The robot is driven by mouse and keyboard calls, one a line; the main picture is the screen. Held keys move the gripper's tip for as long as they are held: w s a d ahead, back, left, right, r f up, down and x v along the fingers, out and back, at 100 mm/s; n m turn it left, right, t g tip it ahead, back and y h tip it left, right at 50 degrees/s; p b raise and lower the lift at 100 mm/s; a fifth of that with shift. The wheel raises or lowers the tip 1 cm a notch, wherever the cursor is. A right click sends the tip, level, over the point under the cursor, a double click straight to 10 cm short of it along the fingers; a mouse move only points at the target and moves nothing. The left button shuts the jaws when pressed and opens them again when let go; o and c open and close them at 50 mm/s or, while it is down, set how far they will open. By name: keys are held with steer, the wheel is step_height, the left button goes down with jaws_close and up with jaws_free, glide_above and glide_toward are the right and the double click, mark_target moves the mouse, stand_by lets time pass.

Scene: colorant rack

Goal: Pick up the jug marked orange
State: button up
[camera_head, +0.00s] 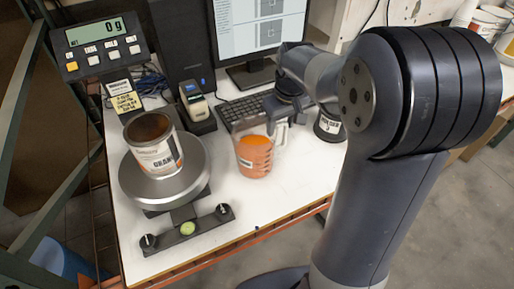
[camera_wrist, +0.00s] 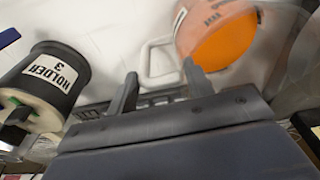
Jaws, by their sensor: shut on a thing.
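The jug (camera_head: 254,157) is clear with orange colorant inside and a pale label on its front. It looks roughly upright over the white bench, right of the scale; I cannot tell whether it touches the bench. Its orange side also shows at the top right of the wrist view (camera_wrist: 224,42). My gripper (camera_head: 284,118) is at the handle side of the jug, to its upper right. In the wrist view, the fingers (camera_wrist: 160,82) stand on either side of the clear loop handle (camera_wrist: 158,60) and are shut on it. The finger contact is partly hidden in the head view.
A round scale (camera_head: 150,186) bears an open can (camera_head: 153,145) left of the jug. A black cup marked HOLDER 3 (camera_head: 330,124) stands close right of my gripper. A keyboard (camera_head: 245,104) and monitor (camera_head: 258,30) are behind.

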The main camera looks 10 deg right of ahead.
jaws_close()
steer(key=shift+w+r, duration=0.1)
steer(key=shift+r, duration=0.1)
